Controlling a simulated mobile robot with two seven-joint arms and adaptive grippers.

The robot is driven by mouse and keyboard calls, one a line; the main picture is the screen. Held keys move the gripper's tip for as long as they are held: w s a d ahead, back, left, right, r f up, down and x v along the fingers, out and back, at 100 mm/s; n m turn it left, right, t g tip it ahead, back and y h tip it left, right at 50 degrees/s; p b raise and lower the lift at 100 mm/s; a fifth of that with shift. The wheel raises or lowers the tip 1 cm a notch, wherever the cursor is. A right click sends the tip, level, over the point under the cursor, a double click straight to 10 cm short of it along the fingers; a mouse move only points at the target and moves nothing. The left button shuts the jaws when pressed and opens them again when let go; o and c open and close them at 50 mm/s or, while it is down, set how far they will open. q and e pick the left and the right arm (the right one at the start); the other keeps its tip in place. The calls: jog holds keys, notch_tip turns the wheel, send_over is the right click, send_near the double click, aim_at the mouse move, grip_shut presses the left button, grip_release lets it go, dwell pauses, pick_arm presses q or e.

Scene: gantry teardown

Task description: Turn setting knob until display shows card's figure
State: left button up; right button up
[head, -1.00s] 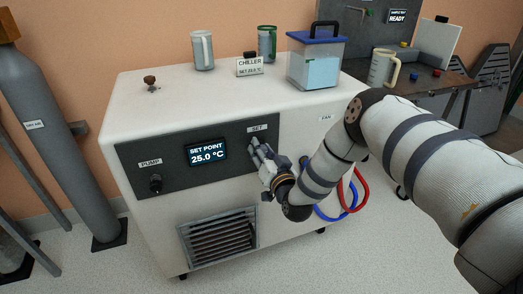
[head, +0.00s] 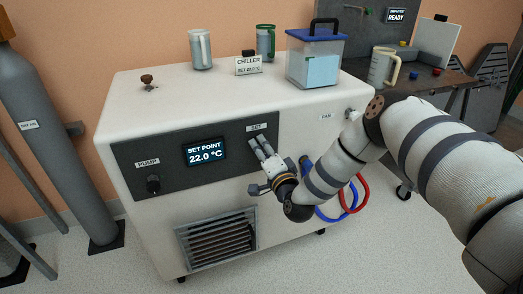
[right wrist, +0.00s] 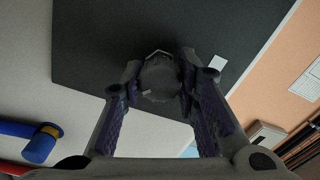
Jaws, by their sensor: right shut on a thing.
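The chiller (head: 150,95) is a white cabinet with a dark front panel. Its display (head: 205,152) reads SET POINT 22.0 °C. The card (head: 249,66) on top reads CHILLER with a small line that looks like SET 22.0 °C. My right gripper (head: 260,146) is at the panel under the SET label (head: 256,127). It is shut on the setting knob, which its fingers mostly hide in the head view. In the right wrist view the round dark knob (right wrist: 160,76) sits between the two fingers. My left gripper is not in view.
The pump knob (head: 153,184) is at the panel's left, with a vent (head: 218,238) below. Mugs and a blue-lidded water tank (head: 317,62) stand on top. Blue and red hoses (head: 352,198) hang at the right, near my right arm.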

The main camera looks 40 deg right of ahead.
jog(key=shift+a+f, duration=0.1)
jog(key=shift+f, duration=0.1)
jog(key=shift+s, duration=0.1)
dwell(0.4)
jog(key=o, duration=1.2)
jog(key=shift+c, duration=0.2)
jog(key=shift+r, duration=0.1)
jog(key=v, duration=1.2)
